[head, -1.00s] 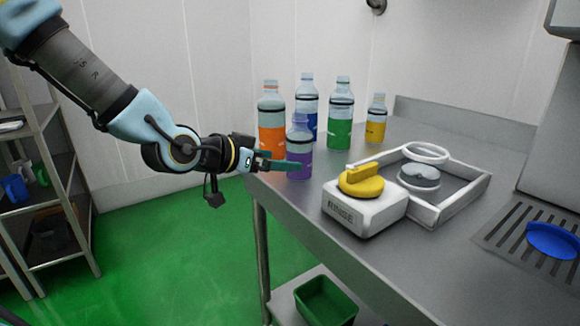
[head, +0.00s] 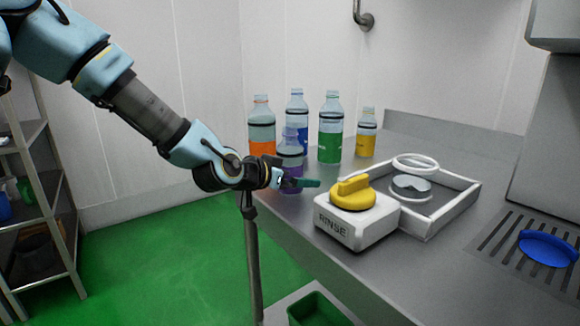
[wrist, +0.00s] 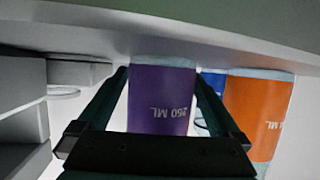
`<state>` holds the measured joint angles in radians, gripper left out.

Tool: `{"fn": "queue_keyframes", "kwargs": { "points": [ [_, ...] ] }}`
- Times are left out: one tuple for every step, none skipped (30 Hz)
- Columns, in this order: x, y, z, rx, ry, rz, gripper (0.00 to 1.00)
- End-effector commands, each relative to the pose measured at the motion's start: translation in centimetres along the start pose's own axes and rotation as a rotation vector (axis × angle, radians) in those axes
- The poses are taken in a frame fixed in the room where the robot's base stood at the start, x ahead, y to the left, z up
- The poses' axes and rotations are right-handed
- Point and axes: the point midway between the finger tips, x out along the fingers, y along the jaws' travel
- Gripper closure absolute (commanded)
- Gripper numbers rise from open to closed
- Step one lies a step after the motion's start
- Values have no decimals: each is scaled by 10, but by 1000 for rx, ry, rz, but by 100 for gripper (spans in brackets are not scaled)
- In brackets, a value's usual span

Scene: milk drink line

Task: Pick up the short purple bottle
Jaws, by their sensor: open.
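The short purple bottle (head: 290,161) stands upright near the left end of the steel counter. In the wrist view its purple label (wrist: 160,96) shows upside down between the two fingers. My gripper (head: 300,183) is open, with its fingers low on the bottle's near side in the head view. In the wrist view the fingers of my gripper (wrist: 160,100) lie to either side of the label. I cannot tell whether either finger touches it. The bottle's lower part is partly hidden by the gripper in the head view.
An orange bottle (head: 262,128) and a blue bottle (head: 297,111) stand close behind the purple one. A green bottle (head: 330,130) and a small yellow bottle (head: 366,134) stand farther right. A white RINSE box (head: 350,222) with a yellow knob (head: 352,193) stands to the right, beside a white frame (head: 455,205).

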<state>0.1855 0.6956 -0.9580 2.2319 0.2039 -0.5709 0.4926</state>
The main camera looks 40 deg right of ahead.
Motion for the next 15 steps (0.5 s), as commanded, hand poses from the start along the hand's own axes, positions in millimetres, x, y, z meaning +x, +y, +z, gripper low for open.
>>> {"fn": "queue_keyframes", "kwargs": {
  "points": [
    [1, 0, 0, 0, 0, 0, 0],
    [0, 0, 0, 0, -1, 0, 0],
    [0, 0, 0, 0, -1, 0, 0],
    [0, 0, 0, 0, -1, 0, 0],
    [0, 0, 0, 0, -1, 0, 0],
    [0, 0, 0, 0, -1, 0, 2],
    [0, 0, 0, 0, -1, 0, 6],
    [0, 0, 0, 0, -1, 0, 9],
    [0, 0, 0, 0, -1, 0, 14],
    [0, 0, 0, 0, -1, 0, 17],
    [0, 0, 0, 0, -1, 0, 20],
    [0, 0, 0, 0, 0, 0, 25],
    [0, 0, 0, 0, 0, 0, 28],
    [0, 0, 0, 0, 0, 0, 31],
    [0, 0, 0, 0, -1, 0, 36]
  ]
}}
